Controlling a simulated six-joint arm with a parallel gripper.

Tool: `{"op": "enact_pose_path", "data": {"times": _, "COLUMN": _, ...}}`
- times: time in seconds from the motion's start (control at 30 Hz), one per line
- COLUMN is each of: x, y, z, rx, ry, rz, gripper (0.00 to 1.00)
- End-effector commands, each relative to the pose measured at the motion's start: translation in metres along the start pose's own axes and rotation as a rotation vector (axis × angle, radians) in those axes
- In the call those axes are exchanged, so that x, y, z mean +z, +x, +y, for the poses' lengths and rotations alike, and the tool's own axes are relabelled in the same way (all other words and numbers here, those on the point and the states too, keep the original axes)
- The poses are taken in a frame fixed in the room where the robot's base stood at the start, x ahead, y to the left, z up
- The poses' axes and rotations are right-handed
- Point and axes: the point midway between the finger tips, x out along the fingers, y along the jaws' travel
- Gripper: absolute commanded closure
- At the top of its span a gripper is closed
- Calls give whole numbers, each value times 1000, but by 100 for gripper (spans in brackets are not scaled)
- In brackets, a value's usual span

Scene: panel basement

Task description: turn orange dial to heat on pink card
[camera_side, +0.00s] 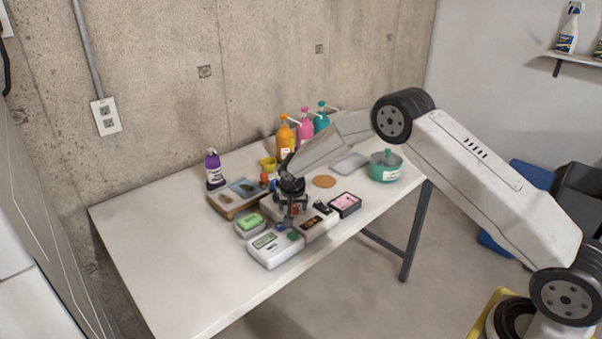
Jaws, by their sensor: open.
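My gripper (290,214) points down over the white control boxes near the middle of the table and is open. A small orange-red spot, perhaps the orange dial (295,210), shows at the fingers; I cannot tell whether they touch it, and its pointing direction is too small to read. A pink card (345,201) lies in a dark-framed box to the right of the gripper. Its print is too small to read. A white box with a dark panel (313,223) and orange marks sits between them.
The table's left part is clear.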

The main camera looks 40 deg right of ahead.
Motion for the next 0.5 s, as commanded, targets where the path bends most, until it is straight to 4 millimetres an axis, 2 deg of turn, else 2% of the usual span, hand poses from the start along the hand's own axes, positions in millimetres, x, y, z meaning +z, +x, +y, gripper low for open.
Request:
{"op": "enact_pose_path", "data": {"times": 0.27, "x": 0, "y": -6, "z": 0, "rx": 0, "ry": 0, "rz": 0, "gripper": 19}}
{"op": "enact_pose_path", "data": {"times": 0.5, "x": 0, "y": -26, "z": 0, "rx": -1, "ry": 0, "rz": 1, "gripper": 19}}
